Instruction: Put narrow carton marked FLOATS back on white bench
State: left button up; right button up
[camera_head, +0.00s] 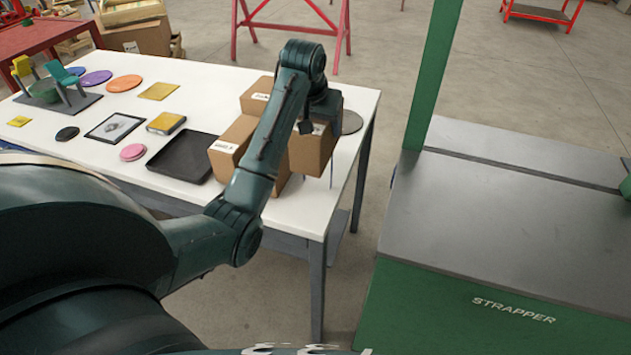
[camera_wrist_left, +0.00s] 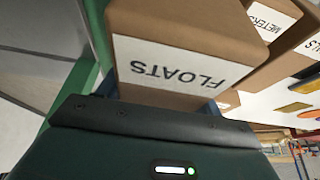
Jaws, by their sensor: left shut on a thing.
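The narrow brown carton marked FLOATS (camera_wrist_left: 185,28) fills the top middle of the left wrist view, its white label upside down there. In the head view this carton (camera_head: 312,152) is under my left gripper (camera_head: 322,116), at the right end of the white bench (camera_head: 300,215). My left gripper is shut on the carton; its fingers are mostly hidden. I cannot tell whether the carton's underside touches the bench. My right gripper is not in view.
Other cartons (camera_head: 232,145) stand close on the left; one is marked METERS (camera_wrist_left: 270,18). A black tray (camera_head: 182,158), a grey disc (camera_head: 351,122) and several small items lie on the bench. The green strapper (camera_head: 490,215) stands across a gap on the right.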

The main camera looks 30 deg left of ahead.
aim_at(318, 133)
pick_arm(q)
jog(key=f, duration=0.5)
jog(key=shift+w+a+f, duration=0.15)
jog(key=shift+a+f, duration=0.15)
jog(key=shift+f, duration=0.8)
jog(key=shift+f+p, duration=0.4)
jog(key=shift+f, duration=1.2)
jog(key=shift+f, duration=0.15)
jog(key=o, duration=1.4)
jog(key=shift+c, duration=0.2)
jog(key=shift+r, duration=0.45)
jog(key=v, duration=1.1)
jog(key=shift+s+d+r+b, duration=0.1)
jog(key=shift+s+r+b, duration=0.05)
jog(key=shift+s+b, duration=0.2)
